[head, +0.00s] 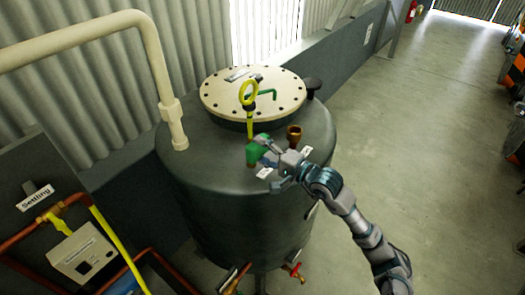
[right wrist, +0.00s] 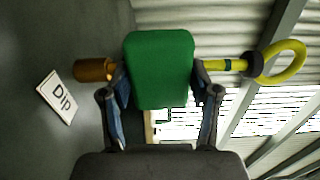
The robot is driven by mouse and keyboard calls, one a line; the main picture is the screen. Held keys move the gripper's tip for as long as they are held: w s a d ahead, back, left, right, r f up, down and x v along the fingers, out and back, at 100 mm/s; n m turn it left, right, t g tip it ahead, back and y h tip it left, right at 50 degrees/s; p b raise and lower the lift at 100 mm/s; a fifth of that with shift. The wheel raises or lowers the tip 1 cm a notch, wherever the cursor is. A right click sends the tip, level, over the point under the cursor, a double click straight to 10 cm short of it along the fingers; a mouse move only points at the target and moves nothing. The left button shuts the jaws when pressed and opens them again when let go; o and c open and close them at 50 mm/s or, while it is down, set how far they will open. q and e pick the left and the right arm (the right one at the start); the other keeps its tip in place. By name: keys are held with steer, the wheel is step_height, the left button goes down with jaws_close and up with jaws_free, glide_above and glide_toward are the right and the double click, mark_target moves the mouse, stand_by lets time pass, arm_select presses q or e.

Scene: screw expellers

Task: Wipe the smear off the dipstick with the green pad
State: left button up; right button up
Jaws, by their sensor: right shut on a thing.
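The dipstick (head: 250,126) stands upright in the tank top, with a yellow ring handle and a dark collar. It lies sideways in the right wrist view (right wrist: 238,65). My right gripper (head: 262,150) is shut on the green pad (head: 253,154), which also fills the middle of the right wrist view (right wrist: 160,68). The pad is at the dipstick's lower part, just above the brass dip fitting (right wrist: 92,70), and covers the shaft there. Whether it touches the shaft is unclear. No smear shows; the covered stretch is hidden. My left gripper is out of view.
The dark tank (head: 232,222) has a bolted cream lid (head: 225,93) behind the dipstick. A second brass fitting (head: 294,137) stands close to my right gripper. A cream pipe (head: 172,122) rises at the left. A "Dip" label (right wrist: 58,97) lies beside the dip fitting. Open floor lies right.

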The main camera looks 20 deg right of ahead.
mark_target(265, 135)
steer(key=shift+x, duration=0.85)
steer(key=shift+w+d+f+b, duration=0.15)
steer(key=shift+w+d+b, duration=0.25)
steer(key=shift+b, duration=0.25)
steer(key=shift+w+d+b, duration=0.35)
steer(key=shift+d+b, duration=0.15)
steer(key=shift+d, duration=0.1)
steer(key=shift+w+d+b, duration=0.4)
steer(key=shift+d+b, duration=0.05)
steer(key=shift+d, duration=0.15)
steer(key=shift+w+r+p, duration=0.1)
steer(key=shift+r+p, duration=0.5)
steer(key=shift+r, duration=0.75)
steer(key=shift+s+a+f+b, duration=0.1)
steer(key=shift+s+a+b, duration=0.05)
steer(key=shift+s+a, duration=0.6)
steer(key=shift+s+a+b, duration=0.15)
steer(key=shift+s+a, duration=0.4)
steer(key=shift+a, duration=0.35)
steer(key=shift+w+r+p, duration=0.1)
steer(key=shift+r+p, duration=0.45)
steer(key=shift+r, duration=0.6)
steer(key=shift+w+d+b, duration=0.6)
steer(key=shift+d+b, duration=0.05)
steer(key=shift+d, duration=0.2)
steer(key=shift+w+d, duration=0.6)
steer(key=shift+d, duration=0.1)
